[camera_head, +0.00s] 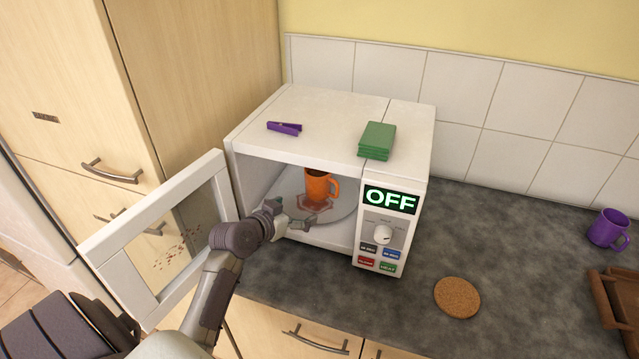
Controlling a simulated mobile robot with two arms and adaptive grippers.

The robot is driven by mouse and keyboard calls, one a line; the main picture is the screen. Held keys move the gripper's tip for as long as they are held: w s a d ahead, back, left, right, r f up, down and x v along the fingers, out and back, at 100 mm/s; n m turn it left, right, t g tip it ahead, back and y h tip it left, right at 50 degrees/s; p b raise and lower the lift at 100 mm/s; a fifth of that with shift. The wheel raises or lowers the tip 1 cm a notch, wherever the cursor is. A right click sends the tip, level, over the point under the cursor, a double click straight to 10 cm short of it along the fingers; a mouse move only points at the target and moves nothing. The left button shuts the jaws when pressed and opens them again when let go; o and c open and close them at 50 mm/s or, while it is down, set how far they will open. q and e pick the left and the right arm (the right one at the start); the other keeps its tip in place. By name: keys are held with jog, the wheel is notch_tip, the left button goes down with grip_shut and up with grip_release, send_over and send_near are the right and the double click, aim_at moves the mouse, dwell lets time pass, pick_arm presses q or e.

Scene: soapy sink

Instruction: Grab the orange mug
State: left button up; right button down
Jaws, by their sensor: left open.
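The orange mug (319,186) stands upright inside the open microwave (300,126), on its round turntable plate (346,204). Its handle points to the right. A reddish-brown stain lies on the plate in front of the mug. My left gripper (297,212) is at the microwave opening, in front of and slightly left of the mug. It is open, and the mug is not between its fingers. My right gripper is not in view.
The microwave door (160,240) stands open to the left, beside my left arm. A purple clip (284,128) and green sponges (376,140) lie on top. A cork coaster (457,297), a purple mug (607,229) and a brown rack (617,308) are on the counter at right.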

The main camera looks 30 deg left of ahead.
aim_at(311, 183)
pick_arm(q)
jog(key=shift+n+t+y, duration=0.4)
jog(key=shift+t, duration=0.2)
jog(key=w+a+b, duration=0.1)
jog(key=w, duration=0.2)
jog(key=w+a+b, duration=0.1)
jog(key=w+b, duration=0.1)
jog(key=w, duration=0.1)
jog(key=w+a+b, duration=0.1)
jog(key=w, duration=0.2)
jog(key=shift+w+a+f+b, duration=0.2)
jog(key=shift+w+f+b, duration=0.15)
jog(key=shift+w+f, duration=0.05)
jog(key=b+x, duration=0.3)
jog(key=x, duration=0.1)
jog(key=shift+w+f+b, duration=0.3)
jog(key=shift+w+b, duration=0.05)
jog(key=shift+b, duration=0.05)
jog(key=shift+w, duration=0.25)
jog(key=shift+a+r, duration=0.1)
jog(key=shift+s, duration=0.15)
jog(key=shift+c, duration=0.7)
jog(key=c, duration=1.3)
jog(key=shift+r, duration=0.1)
jog(key=shift+c, duration=0.4)
